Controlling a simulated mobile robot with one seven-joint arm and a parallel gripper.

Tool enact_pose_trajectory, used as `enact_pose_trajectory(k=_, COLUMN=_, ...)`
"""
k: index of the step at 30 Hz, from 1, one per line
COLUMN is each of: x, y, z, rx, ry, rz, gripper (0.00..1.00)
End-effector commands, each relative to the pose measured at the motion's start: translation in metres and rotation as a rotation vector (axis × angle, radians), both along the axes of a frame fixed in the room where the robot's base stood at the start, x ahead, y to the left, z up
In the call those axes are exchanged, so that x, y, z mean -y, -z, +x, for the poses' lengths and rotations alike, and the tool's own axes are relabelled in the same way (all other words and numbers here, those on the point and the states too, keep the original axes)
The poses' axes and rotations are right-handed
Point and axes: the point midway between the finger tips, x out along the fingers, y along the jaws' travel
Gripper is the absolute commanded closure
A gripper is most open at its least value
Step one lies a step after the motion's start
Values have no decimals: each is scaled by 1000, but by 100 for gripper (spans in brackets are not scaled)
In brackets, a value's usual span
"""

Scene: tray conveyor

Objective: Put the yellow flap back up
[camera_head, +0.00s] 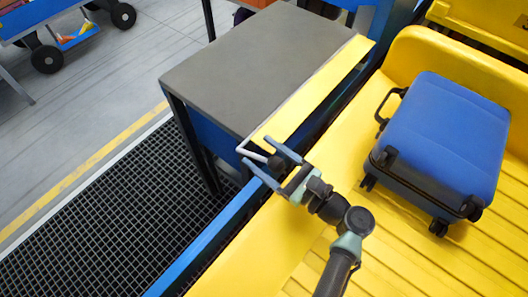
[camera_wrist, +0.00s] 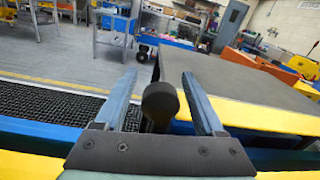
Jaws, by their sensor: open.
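The yellow flap (camera_head: 318,88) is a long flat strip along the edge of the grey tabletop, beside the blue rail. It also shows in the wrist view (camera_wrist: 265,117), below the tabletop edge; its exact tilt is hard to tell. A black round knob (camera_wrist: 160,101) on a dark stem stands near the flap's near end. My gripper (camera_head: 257,150) is open, with one finger on each side of the knob in the wrist view (camera_wrist: 159,74). Gaps show between knob and fingers there. A thin pale bar (camera_head: 250,153) shows by the fingertips. How the knob joins the flap is partly hidden.
The grey-topped table (camera_head: 255,65) is bare. A blue suitcase (camera_head: 445,135) lies on the yellow conveyor bed (camera_head: 410,255) to the right of my arm. The blue rail (camera_head: 205,250) runs alongside the bed. Black grating (camera_head: 110,225) covers the floor at left, and a cart (camera_head: 45,20) stands beyond.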

Motion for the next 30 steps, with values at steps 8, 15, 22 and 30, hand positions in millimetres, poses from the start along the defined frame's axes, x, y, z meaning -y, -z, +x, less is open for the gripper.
enact_pose_trajectory(k=8, x=-1, y=0, z=1, rx=0, ry=-1, rz=0, gripper=32)
enact_pose_trajectory(k=15, x=-1, y=0, z=1, rx=0, ry=-1, rz=0, gripper=75)
enact_pose_trajectory(k=22, x=0, y=0, z=1, rx=0, ry=0, rz=0, gripper=100)
enact_pose_trajectory(k=30, x=0, y=0, z=1, rx=0, ry=0, rz=0, gripper=100)
